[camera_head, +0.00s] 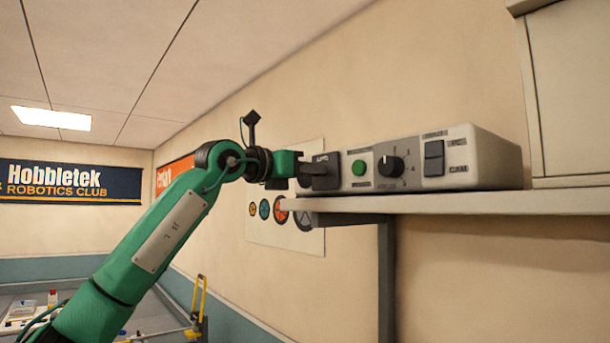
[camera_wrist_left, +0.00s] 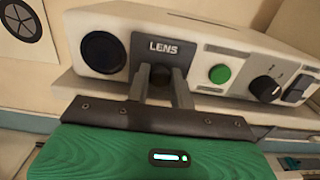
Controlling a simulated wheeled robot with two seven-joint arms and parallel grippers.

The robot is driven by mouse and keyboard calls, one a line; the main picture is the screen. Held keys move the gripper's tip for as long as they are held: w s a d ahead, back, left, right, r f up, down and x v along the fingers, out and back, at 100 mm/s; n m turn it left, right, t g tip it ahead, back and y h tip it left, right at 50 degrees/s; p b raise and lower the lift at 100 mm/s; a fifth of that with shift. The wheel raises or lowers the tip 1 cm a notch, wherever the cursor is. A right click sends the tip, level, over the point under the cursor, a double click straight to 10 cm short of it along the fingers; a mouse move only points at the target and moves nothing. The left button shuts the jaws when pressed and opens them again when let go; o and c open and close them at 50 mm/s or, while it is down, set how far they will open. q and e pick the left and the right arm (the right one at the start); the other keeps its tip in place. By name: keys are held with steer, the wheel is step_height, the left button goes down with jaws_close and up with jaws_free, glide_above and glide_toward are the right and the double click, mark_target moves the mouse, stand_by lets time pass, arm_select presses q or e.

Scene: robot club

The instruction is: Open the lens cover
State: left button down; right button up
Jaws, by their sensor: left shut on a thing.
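The lens cover is a dark grey plate marked "LENS" on the front of a pale box-shaped device (camera_head: 455,150). It shows in the head view (camera_head: 328,165) and in the left wrist view (camera_wrist_left: 178,48). In the wrist view a round dark lens (camera_wrist_left: 103,52) lies uncovered just left of the plate. My left gripper (camera_head: 308,169) reaches the cover from the left in the head view. In the wrist view its two fingers (camera_wrist_left: 161,84) are shut at the lower part of the cover; what they pinch is mostly hidden. My right gripper is out of view.
The device stands on a wall shelf (camera_head: 480,203) with a dark bracket (camera_head: 386,280). A green button (camera_head: 359,168), a black knob (camera_head: 391,166) and a rocker switch (camera_head: 434,158) sit right of the cover. A pale cabinet (camera_head: 570,90) stands at the right.

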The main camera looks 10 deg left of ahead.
arm_select(q)
steer(key=c, duration=1.2)
jaws_free()
steer(key=shift+c, duration=0.2)
steer(key=b+v, duration=0.6)
steer(key=v, duration=0.8)
steer(key=shift+w+d, duration=0.1)
